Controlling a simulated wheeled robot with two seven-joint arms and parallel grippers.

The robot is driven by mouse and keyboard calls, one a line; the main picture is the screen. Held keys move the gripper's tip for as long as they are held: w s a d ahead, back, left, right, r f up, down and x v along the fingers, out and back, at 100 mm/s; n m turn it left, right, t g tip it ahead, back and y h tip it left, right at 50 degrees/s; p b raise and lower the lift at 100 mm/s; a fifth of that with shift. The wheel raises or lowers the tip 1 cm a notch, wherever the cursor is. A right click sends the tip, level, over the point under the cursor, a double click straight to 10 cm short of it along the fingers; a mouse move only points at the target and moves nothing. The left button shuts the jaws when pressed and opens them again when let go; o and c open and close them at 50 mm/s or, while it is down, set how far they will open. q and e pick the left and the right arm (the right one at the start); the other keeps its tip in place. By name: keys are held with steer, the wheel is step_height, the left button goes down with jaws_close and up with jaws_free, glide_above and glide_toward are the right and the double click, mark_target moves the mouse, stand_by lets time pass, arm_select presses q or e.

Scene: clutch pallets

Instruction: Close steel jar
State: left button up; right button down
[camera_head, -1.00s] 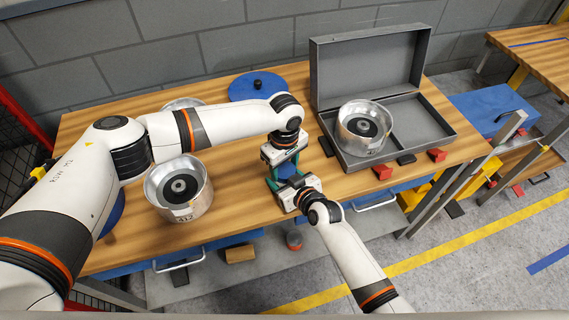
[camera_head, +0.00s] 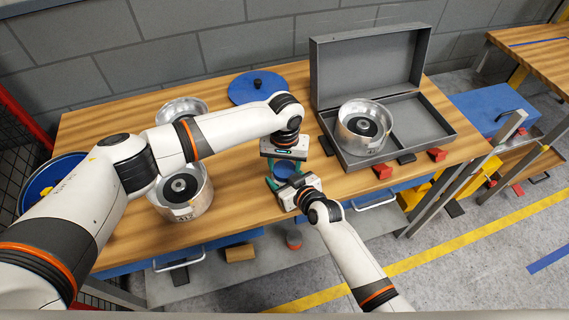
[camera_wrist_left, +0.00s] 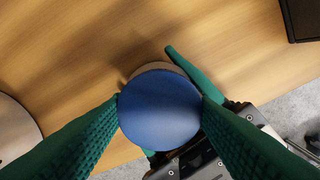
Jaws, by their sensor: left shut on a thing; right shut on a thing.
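My left gripper (camera_head: 284,165) is over the front edge of the table in the head view. In the left wrist view its green fingers (camera_wrist_left: 160,108) are shut on the sides of a round blue lid (camera_wrist_left: 160,112). The lid also shows in the head view (camera_head: 285,170). The steel jar shows only as a pale rim (camera_wrist_left: 163,67) behind the lid, slightly offset; the lid hides the rest. My right gripper (camera_head: 287,181) is just below the left one, shut on the jar. I cannot tell whether lid and jar touch.
A grey open case (camera_head: 436,128) holding a silver pot (camera_head: 362,128) stands on the right. More silver pots (camera_head: 183,193) stand on the left. A large blue lid with a black knob (camera_head: 257,86) lies at the back. Red blocks (camera_head: 382,171) lie by the case.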

arm_select(q)
steer(key=o, duration=1.1)
steer(key=shift+c, duration=0.2)
steer(key=shift+r, duration=2.3)
steer(key=shift+c, duration=0.3)
steer(key=n, duration=0.1)
steer(key=r+n, duration=0.1)
steer(key=n, duration=0.3)
steer(key=shift+d+r, duration=0.1)
steer(key=shift+r, duration=0.3)
steer(key=n, duration=0.1)
steer(key=r+n, duration=0.1)
steer(key=n, duration=0.2)
steer(key=shift+r+n, duration=0.3)
steer(key=shift+n, duration=0.1)
steer(key=shift+f, duration=0.15)
